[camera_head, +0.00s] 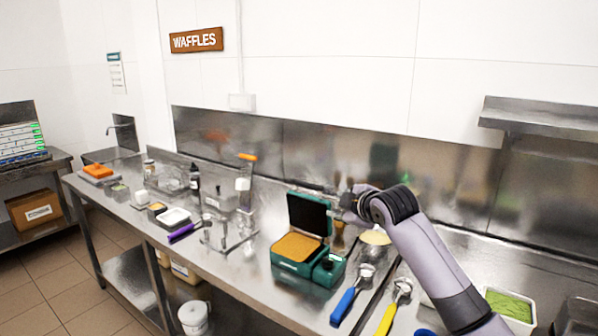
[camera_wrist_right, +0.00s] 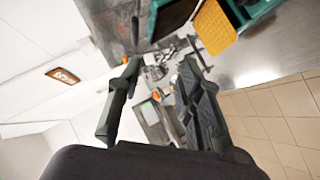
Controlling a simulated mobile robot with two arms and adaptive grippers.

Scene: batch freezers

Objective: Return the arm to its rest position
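My right arm (camera_head: 428,250) comes in from the lower right and reaches over the counter. My right gripper (camera_head: 346,206) is just right of the open lid of a green waffle maker (camera_head: 290,267). The right wrist view shows its two dark fingers (camera_wrist_right: 160,68) spread apart with nothing held between them. The waffle maker also shows at the top of that view (camera_wrist_right: 262,10), with its golden lower face (camera_wrist_right: 215,27) exposed. My left arm and gripper are not in view.
Blue (camera_head: 350,297) and yellow (camera_head: 393,308) handled scoops lie in front of my arm. A tub of green contents (camera_head: 509,306) stands at right. Left of the waffle maker are a purple-handled tool (camera_head: 184,232), a dark bottle (camera_head: 194,178) and small containers. A wall shelf (camera_head: 540,114) juts out at upper right.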

